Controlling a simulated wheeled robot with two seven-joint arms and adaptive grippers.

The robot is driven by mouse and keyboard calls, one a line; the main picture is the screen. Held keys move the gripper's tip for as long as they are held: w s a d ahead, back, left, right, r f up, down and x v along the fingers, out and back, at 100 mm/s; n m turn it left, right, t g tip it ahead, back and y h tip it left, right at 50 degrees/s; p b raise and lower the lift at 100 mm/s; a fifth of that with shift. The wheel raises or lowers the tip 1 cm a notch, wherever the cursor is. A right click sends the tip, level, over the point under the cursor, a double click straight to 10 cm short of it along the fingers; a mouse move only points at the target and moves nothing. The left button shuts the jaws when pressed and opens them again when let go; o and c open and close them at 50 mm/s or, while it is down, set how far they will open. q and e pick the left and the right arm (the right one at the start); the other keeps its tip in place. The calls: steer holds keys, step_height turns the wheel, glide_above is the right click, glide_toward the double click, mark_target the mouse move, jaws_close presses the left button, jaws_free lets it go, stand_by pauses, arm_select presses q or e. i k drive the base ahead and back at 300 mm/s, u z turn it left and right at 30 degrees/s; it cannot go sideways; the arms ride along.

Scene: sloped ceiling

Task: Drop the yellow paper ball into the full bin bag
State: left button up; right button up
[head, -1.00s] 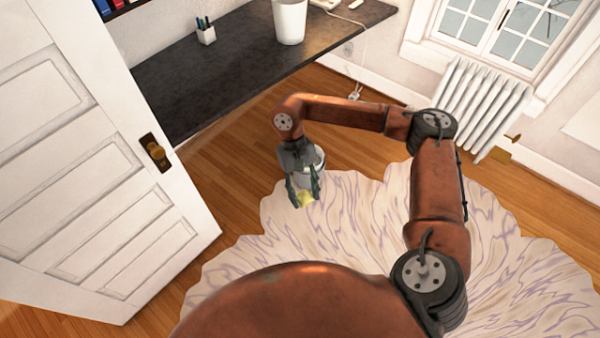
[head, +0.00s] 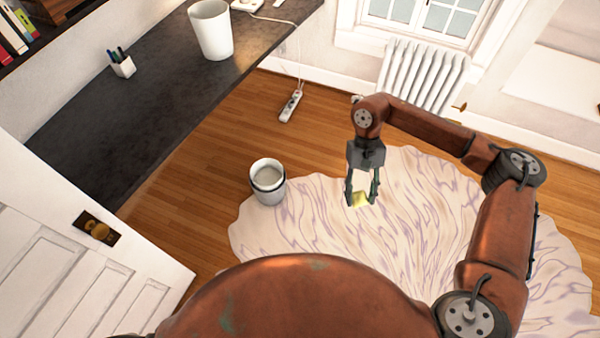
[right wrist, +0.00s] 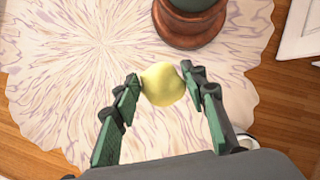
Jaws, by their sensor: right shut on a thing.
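The yellow paper ball (head: 358,199) is held between the fingertips of my right gripper (head: 362,194), above the pale rug. In the right wrist view the ball (right wrist: 162,84) sits between the two green fingers, which touch it on either side. A small light grey bin (head: 267,183) with a dark band stands on the floor at the rug's left edge, to the left of my right gripper and apart from it. Something pale shows inside its rim; I cannot tell whether it is a full bag. My left gripper is not in view.
A dark desk (head: 150,110) carries a white bin (head: 211,32) and a pen cup (head: 122,63). A power strip (head: 290,106) lies on the wood floor. A white door (head: 70,270) stands at left, a radiator (head: 422,75) at the back. The rug (head: 300,225) is clear.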

mark_target(272, 179)
steer(key=z, duration=0.25)
steer(key=i, duration=0.7)
steer(key=u, duration=0.4)
steer(key=i, duration=0.7)
steer(key=u, duration=0.9)
steer(key=i, duration=0.25)
steer(key=u, duration=0.35)
